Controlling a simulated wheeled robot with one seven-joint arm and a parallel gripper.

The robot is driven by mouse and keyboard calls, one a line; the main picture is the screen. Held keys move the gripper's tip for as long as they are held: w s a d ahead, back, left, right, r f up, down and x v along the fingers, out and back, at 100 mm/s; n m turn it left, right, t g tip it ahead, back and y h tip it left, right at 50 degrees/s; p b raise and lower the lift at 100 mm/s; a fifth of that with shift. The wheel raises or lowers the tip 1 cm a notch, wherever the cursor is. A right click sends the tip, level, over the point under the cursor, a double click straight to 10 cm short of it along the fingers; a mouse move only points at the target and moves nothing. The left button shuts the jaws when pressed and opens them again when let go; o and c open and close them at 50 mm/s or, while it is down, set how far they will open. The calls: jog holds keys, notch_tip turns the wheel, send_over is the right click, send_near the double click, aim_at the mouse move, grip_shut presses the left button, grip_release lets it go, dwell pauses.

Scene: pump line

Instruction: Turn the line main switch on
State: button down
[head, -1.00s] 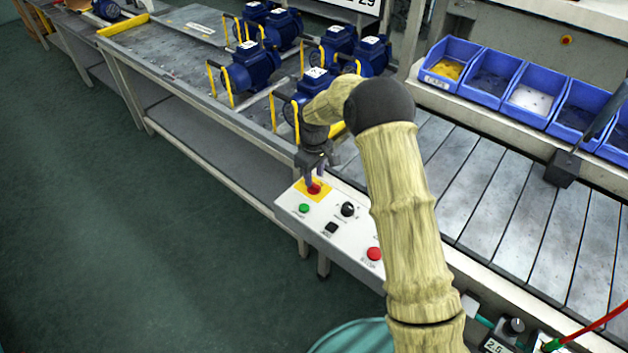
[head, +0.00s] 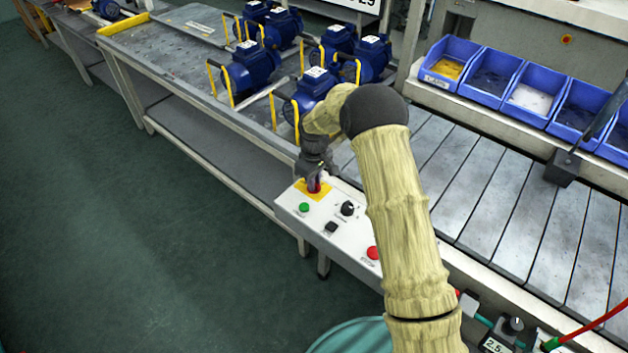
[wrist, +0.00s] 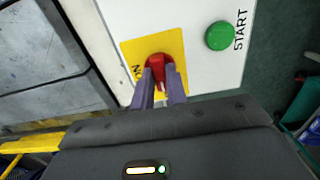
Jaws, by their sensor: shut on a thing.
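The line main switch is a red rotary handle on a yellow plate. In the wrist view the red handle (wrist: 160,68) sits between my fingers, and the yellow plate (wrist: 131,50) bears the letters "ON" at its left. In the head view the yellow plate (head: 326,193) is at the far end of the white control panel (head: 318,224). My gripper (head: 314,186) points down at it; it also shows in the wrist view (wrist: 160,80), its two fingers shut on the red handle. The fingers hide part of the handle, and its exact angle is hard to tell.
The slatted conveyor (head: 500,190) lies right. Blue pump motors (head: 250,72) stand on the bench behind.

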jog(key=shift+m, duration=0.4)
jog(key=m, duration=0.8)
jog(key=shift+r+m+p, duration=0.1)
jog(key=shift+m+p, duration=0.25)
jog(key=shift+m, duration=0.05)
jog(key=m, duration=0.4)
jog(key=shift+p, duration=0.35)
jog(key=shift+m+p, duration=0.3)
jog(key=shift+m, duration=1.9)
jog(key=c, duration=1.4)
grip_release()
